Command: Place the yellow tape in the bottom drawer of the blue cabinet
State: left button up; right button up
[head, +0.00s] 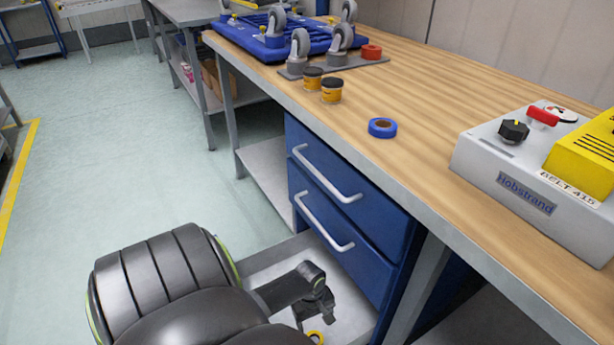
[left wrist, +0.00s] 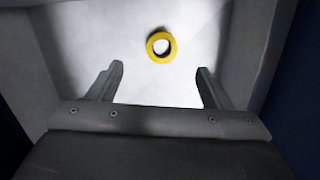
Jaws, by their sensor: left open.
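The blue cabinet (head: 345,210) stands under the workbench with two upper drawers shut. Its bottom drawer (head: 258,262) is pulled open and shows a pale inside. The yellow tape (head: 316,336) is a ring partly cut off by the lower frame edge in the head view. In the left wrist view the yellow tape (left wrist: 161,47) lies flat on the drawer floor (left wrist: 110,35), beyond the fingertips and apart from them. My left gripper (head: 314,312) is over the open drawer, its fingers (left wrist: 160,82) spread and empty. My right gripper is not in view.
On the wooden benchtop (head: 440,100) are a blue tape roll (head: 382,128), a red tape roll (head: 371,51), two small jars (head: 331,90), casters (head: 300,45) and a grey control box (head: 530,175). The drawer walls (left wrist: 248,50) flank my left gripper. The floor (head: 120,130) at left is clear.

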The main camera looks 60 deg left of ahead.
pick_arm(q)
jog(key=s+d+r+m+t, duration=0.2)
jog(key=s+d+r+m, duration=1)
jog(key=m, duration=0.2)
jog(key=shift+s+d+t+y, duration=0.25)
jog(key=shift+s+t+y, duration=0.05)
jog(key=shift+s, duration=0.05)
jog(key=shift+d, duration=0.1)
